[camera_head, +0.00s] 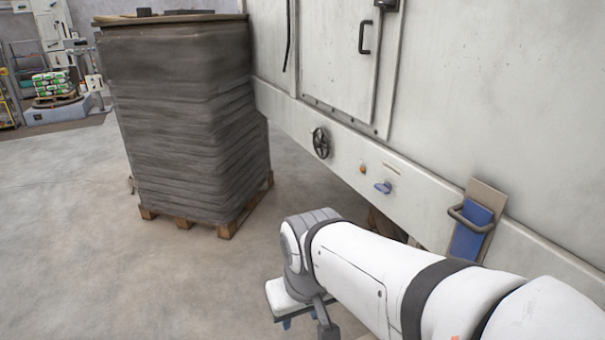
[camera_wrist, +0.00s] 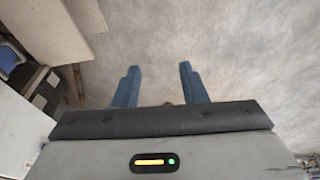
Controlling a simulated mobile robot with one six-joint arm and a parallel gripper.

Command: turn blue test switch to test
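The blue switch (camera_head: 383,187) is a small knob on the lower rail of the big pale machine, in the middle of the head view. I cannot read its position or any label at this size. My gripper (camera_wrist: 158,85) shows in the wrist view with its two blue fingers apart and nothing between them, pointing at bare floor. In the head view my gripper (camera_head: 303,322) is low, below and left of the switch and clear of it. It is partly cut off by the bottom edge.
A black handwheel (camera_head: 321,143) and a small orange button (camera_head: 362,169) sit left of the switch on the rail. A holder with a blue item (camera_head: 471,231) sticks out at right. A wrapped pallet stack (camera_head: 190,120) stands at left. The floor (camera_head: 90,260) in front is clear.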

